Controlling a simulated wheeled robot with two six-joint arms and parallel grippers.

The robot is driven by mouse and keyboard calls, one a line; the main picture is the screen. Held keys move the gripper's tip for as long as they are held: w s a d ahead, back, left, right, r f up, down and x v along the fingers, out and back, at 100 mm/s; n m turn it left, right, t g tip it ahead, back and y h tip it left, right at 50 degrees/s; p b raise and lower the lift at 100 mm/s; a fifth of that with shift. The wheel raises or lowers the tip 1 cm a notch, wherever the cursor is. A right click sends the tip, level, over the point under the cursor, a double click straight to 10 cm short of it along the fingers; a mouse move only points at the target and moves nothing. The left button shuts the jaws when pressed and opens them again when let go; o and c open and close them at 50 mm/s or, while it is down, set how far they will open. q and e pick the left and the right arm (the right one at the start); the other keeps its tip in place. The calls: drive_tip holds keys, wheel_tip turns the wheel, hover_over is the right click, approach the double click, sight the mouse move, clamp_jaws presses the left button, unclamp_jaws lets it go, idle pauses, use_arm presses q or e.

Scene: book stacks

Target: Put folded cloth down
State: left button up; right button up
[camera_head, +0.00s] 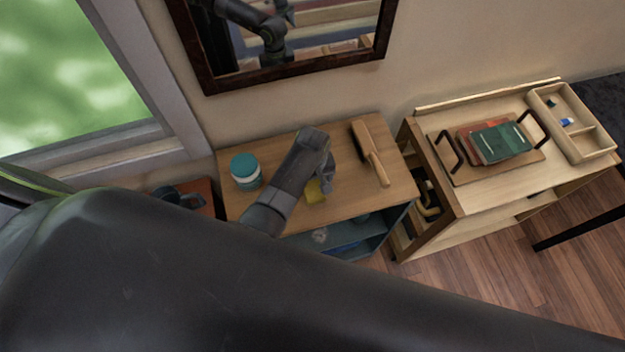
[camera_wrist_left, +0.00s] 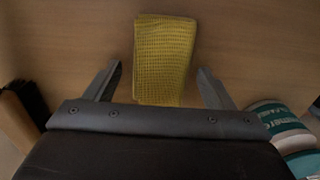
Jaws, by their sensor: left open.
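The folded cloth is yellow with a waffle weave. In the head view the cloth (camera_head: 315,191) lies on the wooden top of a small cabinet, partly hidden by my left gripper (camera_head: 326,177). In the left wrist view the cloth (camera_wrist_left: 164,58) lies on the wood, its near end between the two fingers of my left gripper (camera_wrist_left: 159,72). The fingers are spread wide, with a gap on each side of the cloth. My right gripper does not show in either view.
The cabinet top (camera_head: 352,203) also bears a teal-and-white jar (camera_head: 246,171) on the left and a wooden brush (camera_head: 371,152) on the right. A wooden desk (camera_head: 487,190) with a tray of books (camera_head: 499,143) stands farther right. A framed mirror (camera_head: 290,68) hangs behind.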

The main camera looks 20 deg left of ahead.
sight(313, 182)
use_arm(q)
wheel_tip(313, 182, up, 4)
drive_tip(key=p, duration=0.3)
drive_tip(key=shift+f, duration=0.15)
wheel_tip(313, 182, up, 8)
idle(0.6)
